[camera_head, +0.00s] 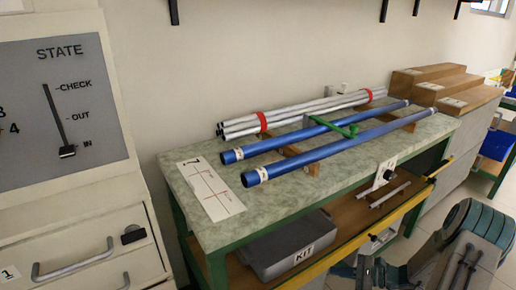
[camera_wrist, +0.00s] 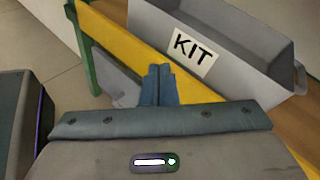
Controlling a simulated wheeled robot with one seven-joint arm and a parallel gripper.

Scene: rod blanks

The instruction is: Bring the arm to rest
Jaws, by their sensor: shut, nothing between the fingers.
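My gripper (camera_wrist: 158,84) is shut and empty in the wrist view, its two blue-grey fingers side by side. Its fingertips appear in front of the yellow front edge (camera_wrist: 125,38) of the workbench, near the grey KIT bin (camera_wrist: 237,45). I cannot tell whether they touch anything. In the head view my arm shows at the lower right, low in front of the bench, apart from the rods on top. Two blue rods (camera_head: 300,134) (camera_head: 340,146) lie across wooden supports on the bench top (camera_head: 272,196), with a green piece (camera_head: 335,127) over the rear one.
A bundle of silver rods with red bands (camera_head: 295,112) lies behind the blue ones. The KIT bin (camera_head: 288,246) stands on the lower shelf. A STATE panel (camera_head: 62,110) and drawers (camera_head: 85,255) are at left. Stepped wooden blocks (camera_head: 440,85) stand at the back right.

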